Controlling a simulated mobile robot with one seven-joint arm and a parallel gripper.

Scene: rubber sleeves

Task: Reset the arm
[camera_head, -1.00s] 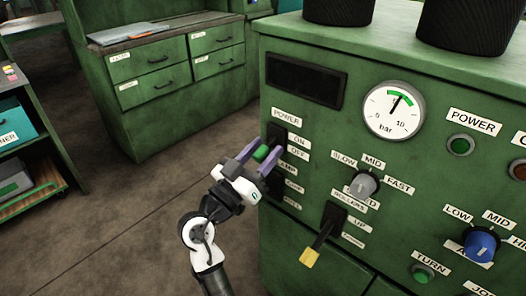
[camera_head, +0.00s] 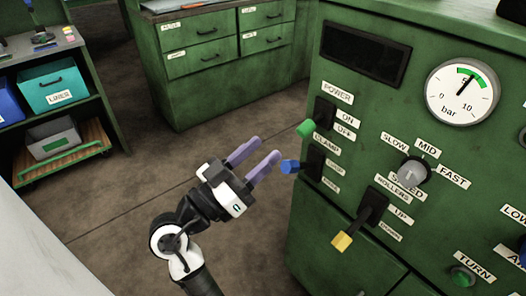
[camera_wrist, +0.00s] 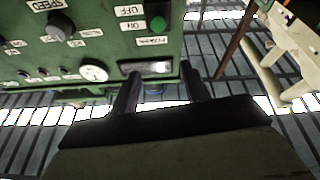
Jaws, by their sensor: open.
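My gripper (camera_head: 267,148) is open and empty, its two purple fingers apart in the air to the left of the green machine panel (camera_head: 345,105). The fingertips point toward the panel and touch nothing. The wrist view shows both fingers (camera_wrist: 160,82) with a gap between them. The green-tipped lever (camera_head: 305,128) sticks out under the POWER label. The blue-tipped lever (camera_head: 290,166) juts out below it, a little right of my fingers.
A yellow-tipped lever (camera_head: 342,241), a grey speed knob (camera_head: 411,171) and a pressure gauge (camera_head: 462,93) are on the panel. A drawer cabinet (camera_head: 205,75) stands behind, a shelf with bins (camera_head: 54,90) at left. Open floor lies between.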

